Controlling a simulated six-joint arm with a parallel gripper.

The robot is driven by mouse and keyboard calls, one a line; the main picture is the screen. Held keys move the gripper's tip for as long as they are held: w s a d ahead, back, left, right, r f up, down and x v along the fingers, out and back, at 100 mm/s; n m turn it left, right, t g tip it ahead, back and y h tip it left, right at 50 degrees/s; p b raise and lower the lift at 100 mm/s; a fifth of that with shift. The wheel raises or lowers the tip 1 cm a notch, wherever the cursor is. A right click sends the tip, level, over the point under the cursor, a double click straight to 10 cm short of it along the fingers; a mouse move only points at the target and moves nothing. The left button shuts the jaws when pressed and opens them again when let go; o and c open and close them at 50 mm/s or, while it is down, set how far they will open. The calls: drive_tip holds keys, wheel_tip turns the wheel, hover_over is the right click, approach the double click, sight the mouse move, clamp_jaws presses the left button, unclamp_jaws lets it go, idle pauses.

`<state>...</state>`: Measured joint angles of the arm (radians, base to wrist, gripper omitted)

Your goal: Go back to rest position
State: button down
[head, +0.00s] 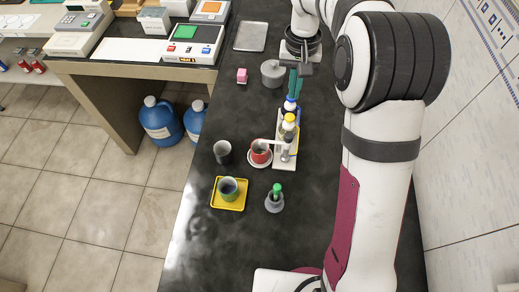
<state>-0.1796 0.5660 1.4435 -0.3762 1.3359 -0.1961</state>
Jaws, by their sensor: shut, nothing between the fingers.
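My gripper (294,90) has dark teal fingers that point down, shut and empty, just above or beside the far end of a white rack (285,160). My arm reaches from the front right, along the right side of the bench, to the gripper at the back. A yellow-capped bottle (289,121) also stands on the rack.
Left of the rack are a red cup (260,152) on a saucer, a grey cup (222,151) and a blue-green cup (228,187) on a yellow tray (229,207). A green-topped flask (275,203) stands nearer. A grey pot (272,74) is close to the gripper.

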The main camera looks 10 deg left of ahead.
drive_tip(key=s+d+r+m, duration=0.25)
drive_tip(key=s+r, duration=0.35)
drive_tip(key=s, duration=0.6)
drive_tip(key=s+d+f+m+y, duration=0.1)
drive_tip(key=s+d+f+m, duration=0.1)
drive_tip(key=s, duration=1.7)
drive_tip(key=shift+s+m+y, duration=0.35)
drive_tip(key=shift+m+y, duration=0.05)
drive_tip(key=shift+m, duration=0.15)
